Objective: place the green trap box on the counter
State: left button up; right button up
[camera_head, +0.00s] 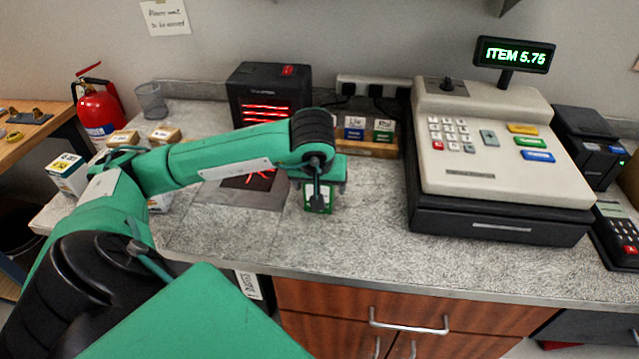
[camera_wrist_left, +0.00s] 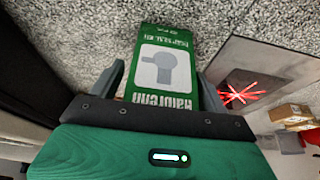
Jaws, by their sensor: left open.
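The green trap box (camera_head: 320,209) is at the counter (camera_head: 370,225), below my left gripper (camera_head: 317,196) in the head view. In the left wrist view the green and white box (camera_wrist_left: 165,65) has a grey trap picture on its face. It lies between the two spread dark fingers of my left gripper (camera_wrist_left: 160,80). The jaws are open around it, and a gap shows at its sides. The gripper hides much of the box in the head view. My right gripper is not in view.
A cash register (camera_head: 500,140) stands right of the box. Behind it are a black scanner (camera_head: 268,88) with red lines and a wooden holder (camera_head: 375,149) of cards. Several small boxes (camera_head: 68,174) stand at the left. Bare counter lies in front.

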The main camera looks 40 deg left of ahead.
pick_arm(q)
jog(key=shift+r, duration=0.45)
jog(key=v, duration=1.1)
jog(key=shift+r, duration=0.2)
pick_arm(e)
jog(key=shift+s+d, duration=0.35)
pick_arm(q)
jog(key=shift+s+d, duration=0.1)
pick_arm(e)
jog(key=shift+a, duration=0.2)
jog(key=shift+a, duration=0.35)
